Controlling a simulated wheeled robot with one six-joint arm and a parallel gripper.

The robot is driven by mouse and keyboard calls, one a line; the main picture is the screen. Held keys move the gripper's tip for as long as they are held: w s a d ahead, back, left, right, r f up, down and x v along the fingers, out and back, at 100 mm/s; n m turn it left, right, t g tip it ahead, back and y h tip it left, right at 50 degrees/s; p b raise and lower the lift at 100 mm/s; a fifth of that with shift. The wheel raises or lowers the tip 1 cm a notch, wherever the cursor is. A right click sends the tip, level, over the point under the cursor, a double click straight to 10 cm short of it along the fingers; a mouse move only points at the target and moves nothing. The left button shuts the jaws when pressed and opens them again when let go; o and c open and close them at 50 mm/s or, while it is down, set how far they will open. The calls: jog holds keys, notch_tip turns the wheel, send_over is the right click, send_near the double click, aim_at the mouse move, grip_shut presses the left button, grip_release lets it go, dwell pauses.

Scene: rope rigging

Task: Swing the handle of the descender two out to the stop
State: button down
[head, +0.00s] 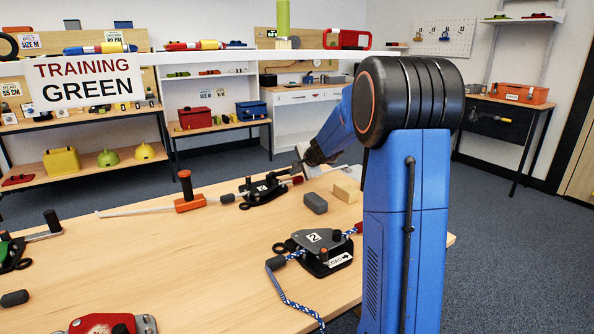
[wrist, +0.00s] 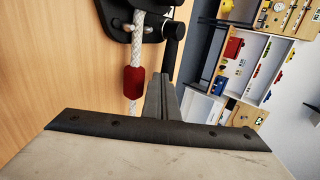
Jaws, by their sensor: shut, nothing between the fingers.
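A dark descender (head: 263,190) lies at the far side of the wooden table, with a white tag whose mark looks like a turned 2. White rope and a red sleeve (wrist: 135,79) run from it. Its black handle (wrist: 174,40) shows in the wrist view beside the rope. My gripper (wrist: 160,82) is shut and empty. Its fingertips are close to the handle's lower end; I cannot tell whether they touch. In the head view my gripper (head: 302,170) is at the right side of this descender, partly hidden by my arm.
A nearer grey descender (head: 325,256) with blue-white rope and a similar tag sits in front. A grey block (head: 314,203) and a wooden block (head: 346,191) lie between them. An orange-based post (head: 188,200) stands left.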

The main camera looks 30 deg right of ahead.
jog(key=shift+w, duration=0.1)
dwell(0.4)
jog(key=shift+w+d+n+g+y, duration=0.15)
jog(key=shift+w+d+n+y, duration=0.15)
jog(key=shift+w+n+y, duration=0.35)
jog(key=shift+w+d+n+g+y, duration=0.15)
jog(key=shift+w+d+n+y, duration=0.25)
jog(key=shift+n+y, duration=0.45)
jog(key=w+n+g+y, duration=0.1)
jog(key=n, duration=0.1)
jog(key=w+n+g+y, duration=0.1)
jog(key=w+n+y, duration=0.1)
jog(key=shift+w+a+n, duration=0.15)
jog(key=shift+w+n, duration=0.15)
jog(key=shift+n, duration=0.1)
jog(key=w+n+g+y, duration=0.1)
jog(key=w+n+y, duration=0.1)
jog(key=shift+a+f+n+g, duration=0.1)
jog(key=shift+a+n+g, duration=0.2)
jog(key=shift+n+g, duration=0.1)
jog(key=w+n+g, duration=0.1)
jog(key=a+n+g+y, duration=0.1)
jog(key=shift+w+a+n, duration=0.1)
jog(key=shift+w+n, duration=0.3)
jog(key=shift+w+a+g, duration=0.1)
jog(key=shift+a+g, duration=0.05)
jog(key=shift+g, duration=0.15)
jog(key=shift+w+a, duration=0.65)
jog(key=shift+a, duration=0.1)
jog(key=shift+r, duration=0.2)
